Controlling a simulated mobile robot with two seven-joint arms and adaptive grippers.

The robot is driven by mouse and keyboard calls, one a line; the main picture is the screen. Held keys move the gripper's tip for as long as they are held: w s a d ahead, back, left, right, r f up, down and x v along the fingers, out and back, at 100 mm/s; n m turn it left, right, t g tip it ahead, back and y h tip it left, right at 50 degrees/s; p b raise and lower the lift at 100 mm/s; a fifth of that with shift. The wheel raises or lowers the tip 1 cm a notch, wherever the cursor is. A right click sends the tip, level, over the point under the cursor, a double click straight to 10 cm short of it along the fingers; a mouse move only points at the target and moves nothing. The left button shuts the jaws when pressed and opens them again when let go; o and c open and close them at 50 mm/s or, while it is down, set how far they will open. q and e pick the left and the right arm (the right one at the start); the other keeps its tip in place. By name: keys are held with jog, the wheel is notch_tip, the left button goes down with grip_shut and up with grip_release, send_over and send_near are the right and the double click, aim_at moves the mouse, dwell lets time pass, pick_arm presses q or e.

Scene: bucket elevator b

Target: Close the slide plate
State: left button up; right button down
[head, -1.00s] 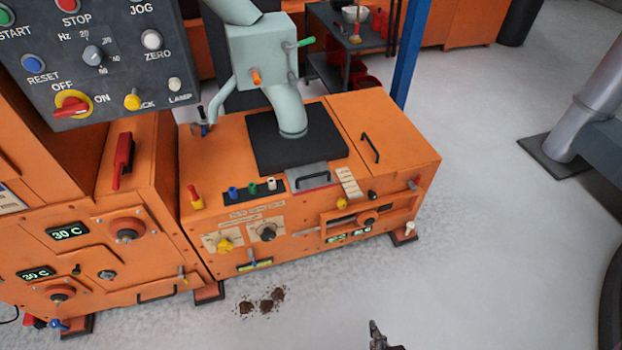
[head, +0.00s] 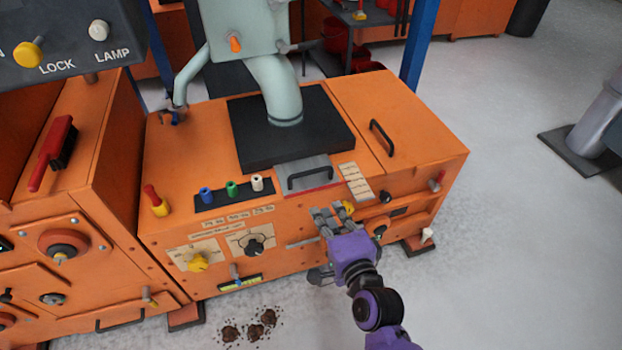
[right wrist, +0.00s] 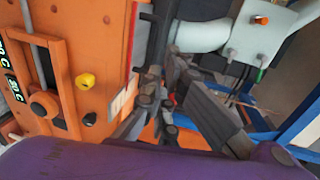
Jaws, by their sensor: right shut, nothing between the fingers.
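The slide plate (head: 302,168) is a grey metal plate with a black bar handle (head: 311,180). It sticks out from under the black base of the pale green chute on top of the orange machine. A red strip shows along its front edge. My right gripper (head: 322,213), on a purple wrist, is in front of the machine, just below and right of the handle in the head view. It is shut and empty, apart from the handle as far as I can tell. Its dark fingers (right wrist: 165,98) also show in the right wrist view. My left gripper is out of view.
The black base (head: 290,136) and pale green chute (head: 275,85) stand behind the plate. Coloured knobs (head: 231,188) are to its left. A lid handle (head: 381,138) is to its right. Brown spills (head: 250,328) lie on the floor. Open floor is to the right.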

jog(key=r+x, duration=0.1)
jog(key=x, duration=0.2)
jog(key=b, duration=0.3)
send_near(306, 172)
jog(key=x, duration=0.5)
jog(key=shift+f, duration=0.2)
jog(key=shift+w+a, duration=0.2)
jog(key=shift+w, duration=0.35)
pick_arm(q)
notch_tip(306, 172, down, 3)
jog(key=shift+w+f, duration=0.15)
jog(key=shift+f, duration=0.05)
pick_arm(e)
jog(key=shift+w+a, duration=0.1)
jog(key=shift+w, duration=0.1)
jog(key=x, duration=0.3)
jog(key=r+x, duration=0.1)
jog(key=x, duration=0.1)
jog(key=shift+w+a, duration=0.1)
jog(key=shift+w, duration=0.15)
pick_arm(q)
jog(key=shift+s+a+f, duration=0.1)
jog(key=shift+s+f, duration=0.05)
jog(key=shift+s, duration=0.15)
pick_arm(e)
jog(key=shift+r, duration=0.15)
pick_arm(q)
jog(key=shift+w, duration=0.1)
